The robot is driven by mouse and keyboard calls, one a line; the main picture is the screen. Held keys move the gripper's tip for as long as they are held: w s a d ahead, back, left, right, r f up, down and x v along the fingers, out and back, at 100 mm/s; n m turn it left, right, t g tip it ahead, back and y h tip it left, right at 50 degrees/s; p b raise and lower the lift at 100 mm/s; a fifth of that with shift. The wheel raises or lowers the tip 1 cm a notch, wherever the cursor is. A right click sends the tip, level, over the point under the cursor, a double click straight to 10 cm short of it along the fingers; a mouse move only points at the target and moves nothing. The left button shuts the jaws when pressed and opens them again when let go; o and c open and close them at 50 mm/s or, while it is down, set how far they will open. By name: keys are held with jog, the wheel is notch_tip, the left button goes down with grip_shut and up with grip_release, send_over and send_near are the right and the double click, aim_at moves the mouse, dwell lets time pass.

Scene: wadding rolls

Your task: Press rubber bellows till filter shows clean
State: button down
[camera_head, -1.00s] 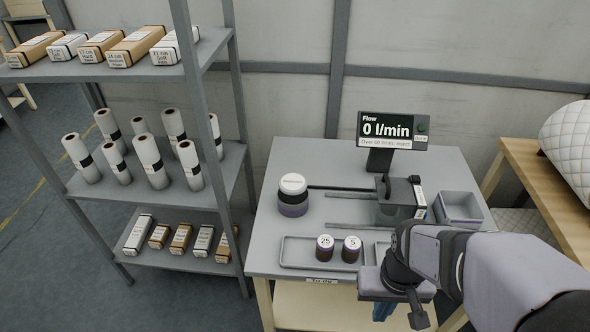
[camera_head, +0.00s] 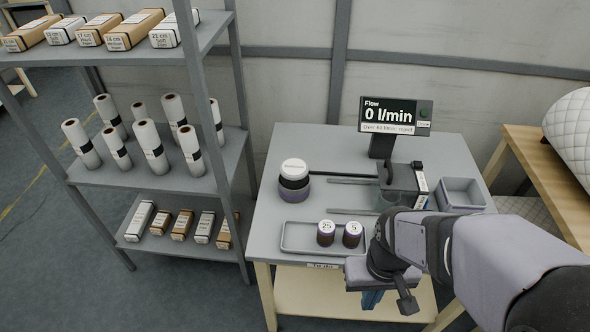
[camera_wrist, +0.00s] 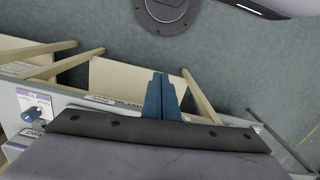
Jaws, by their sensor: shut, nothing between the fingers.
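A round black and purple stack with a white labelled cap (camera_head: 294,180), which looks like the rubber bellows, stands upright on the left of the grey table (camera_head: 262,228). The flow display (camera_head: 395,115) behind reads 0 l/min, with a line "Over 60 l/min: reject". A dark block (camera_head: 404,177) with a grey see-through part stands right of the bellows; I cannot tell whether a filter is in it. My gripper (camera_head: 372,299) hangs at the table's front edge, pointing down, well apart from the bellows. Its blue fingers (camera_wrist: 163,95) are shut and empty in the wrist view.
A tray (camera_head: 285,238) at the table front holds two dark jars marked 25 and 5 (camera_head: 352,234). An open grey bin (camera_head: 461,194) stands at right. Rails (camera_head: 345,179) lie between bellows and block. A shelf rack (camera_head: 215,178) with rolls and boxes stands left.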

jog(key=s+a+f+n+y+b, duration=0.1)
jog(key=a+f+n+b, duration=0.1)
jog(key=a+f, duration=0.45)
jog(key=s+a+f+n+b, duration=0.1)
jog(key=a+f+n+b, duration=0.2)
jog(key=a, duration=0.7)
jog(key=w+a+f+m+t+y, duration=0.2)
jog(key=w+a, duration=0.3)
jog(key=a, duration=0.1)
jog(key=w+a+r+m+t, duration=0.1)
jog(key=w+r+t, duration=0.1)
jog(key=w, duration=0.3)
jog(key=w+a+r+t, duration=0.1)
jog(key=w+r+t, duration=0.1)
jog(key=w, duration=0.2)
jog(key=w+a+r+m+t, duration=0.1)
jog(key=w+r+t, duration=0.1)
jog(key=w, duration=0.3)
jog(key=shift+w+r+m+y, duration=0.3)
jog(key=shift+r+y, duration=0.1)
jog(key=shift+r, duration=0.1)
jog(key=w+d+r+m+t+h, duration=0.1)
jog(key=w+d+r+t+h, duration=0.1)
jog(key=r, duration=0.4)
jog(key=w+d+r+t+h, duration=0.1)
jog(key=w+d+r+t, duration=0.4)
jog(key=w+r, duration=0.1)
jog(key=shift+w+r+m+h, duration=0.15)
jog(key=shift+w+m+h, duration=0.25)
jog(key=shift+w, duration=0.15)
